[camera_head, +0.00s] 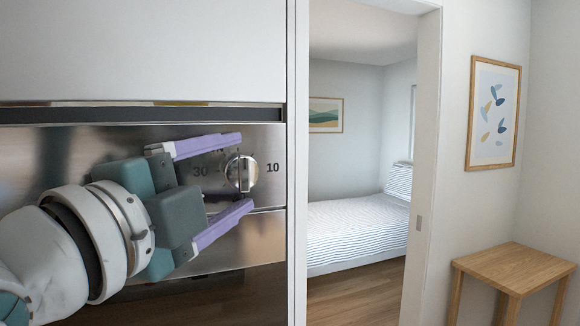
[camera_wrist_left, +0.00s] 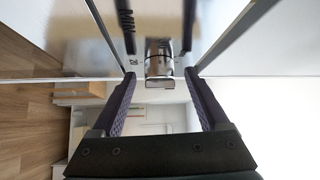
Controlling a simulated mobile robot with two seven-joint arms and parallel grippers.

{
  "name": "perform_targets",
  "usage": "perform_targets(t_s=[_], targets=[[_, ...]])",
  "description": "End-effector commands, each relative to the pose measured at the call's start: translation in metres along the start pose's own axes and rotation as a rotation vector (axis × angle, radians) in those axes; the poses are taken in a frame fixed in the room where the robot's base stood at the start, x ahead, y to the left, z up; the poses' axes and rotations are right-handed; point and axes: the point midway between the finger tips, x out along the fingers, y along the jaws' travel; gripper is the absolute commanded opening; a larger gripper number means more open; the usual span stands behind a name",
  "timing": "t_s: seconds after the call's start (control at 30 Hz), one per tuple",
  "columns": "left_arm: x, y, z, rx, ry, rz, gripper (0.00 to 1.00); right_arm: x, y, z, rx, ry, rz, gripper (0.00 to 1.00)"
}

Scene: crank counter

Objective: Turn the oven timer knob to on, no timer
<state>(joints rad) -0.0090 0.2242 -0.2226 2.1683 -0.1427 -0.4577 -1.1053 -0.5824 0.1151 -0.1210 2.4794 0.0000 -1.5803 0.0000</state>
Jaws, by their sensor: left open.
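The oven timer knob (camera_head: 241,173) is a round silver dial with a raised grip bar, on the steel oven panel (camera_head: 270,140). The bar stands close to upright in the head view. The marks 30 and 10 show to its left and right; the mark above is partly hidden by a finger. My left gripper (camera_head: 240,173) is open, its two purple fingers above and below the knob, apart from it as far as I can see. In the left wrist view the knob (camera_wrist_left: 159,62) lies ahead between the open fingers. My right gripper is not in view.
A white door frame (camera_head: 297,160) stands just right of the oven panel. Beyond it are a bed (camera_head: 360,228) with a striped cover and a wall picture (camera_head: 326,115). A small wooden table (camera_head: 515,268) stands at the far right.

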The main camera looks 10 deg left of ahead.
Motion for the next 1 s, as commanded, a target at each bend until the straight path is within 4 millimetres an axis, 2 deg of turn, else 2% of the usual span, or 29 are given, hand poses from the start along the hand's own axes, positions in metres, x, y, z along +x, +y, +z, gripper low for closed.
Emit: perform_targets(t_s=[0.27,0.9,1.0], targets=[[0.0015,0.0003,-0.0002,-0.001,0.000,0.000,0.78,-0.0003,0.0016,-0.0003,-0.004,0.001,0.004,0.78],[0.0013,0.0000,-0.0001,-0.001,0.000,-0.001,0.06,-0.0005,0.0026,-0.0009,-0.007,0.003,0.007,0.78],[0.0013,0.0000,-0.0001,-0.001,0.000,-0.001,0.00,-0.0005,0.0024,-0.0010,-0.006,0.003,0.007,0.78]])
